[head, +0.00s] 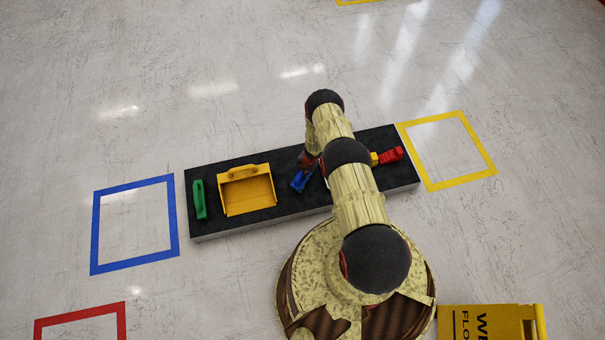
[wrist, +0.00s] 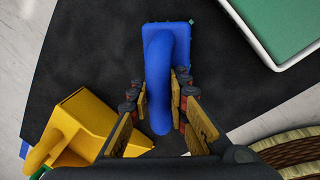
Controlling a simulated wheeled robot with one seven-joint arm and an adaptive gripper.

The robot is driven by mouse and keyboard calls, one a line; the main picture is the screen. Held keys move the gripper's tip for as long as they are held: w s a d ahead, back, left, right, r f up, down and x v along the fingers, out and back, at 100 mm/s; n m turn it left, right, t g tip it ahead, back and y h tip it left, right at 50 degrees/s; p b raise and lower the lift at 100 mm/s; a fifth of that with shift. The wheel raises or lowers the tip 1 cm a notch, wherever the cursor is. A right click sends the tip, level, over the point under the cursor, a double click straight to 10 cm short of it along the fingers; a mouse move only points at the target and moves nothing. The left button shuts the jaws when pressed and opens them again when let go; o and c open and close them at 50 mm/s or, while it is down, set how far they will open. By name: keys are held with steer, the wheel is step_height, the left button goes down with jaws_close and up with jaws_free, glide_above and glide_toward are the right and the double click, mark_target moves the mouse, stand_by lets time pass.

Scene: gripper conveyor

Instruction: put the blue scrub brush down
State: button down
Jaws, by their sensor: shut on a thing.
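The blue scrub brush (wrist: 180,45) lies lengthwise in the wrist view, its handle between the two fingers of my gripper (wrist: 158,97). The gripper is shut on the handle. In the head view the blue brush (head: 298,181) shows partly beside my arm, over the middle of the dark-topped conveyor (head: 285,205). The arm hides much of my gripper there. I cannot tell whether the brush touches the belt or hangs just above it.
A yellow dustpan (head: 246,190) and a green item (head: 199,199) lie left on the belt. A red item (head: 391,155) and a yellow item (head: 374,159) lie right. A white-rimmed green thing (wrist: 285,30) is near the brush. Blue (head: 95,230) and yellow (head: 480,150) floor squares are empty.

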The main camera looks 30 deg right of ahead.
stand_by(0.3)
steer(key=c, duration=1.7)
jaws_free()
steer(key=shift+f, duration=0.1)
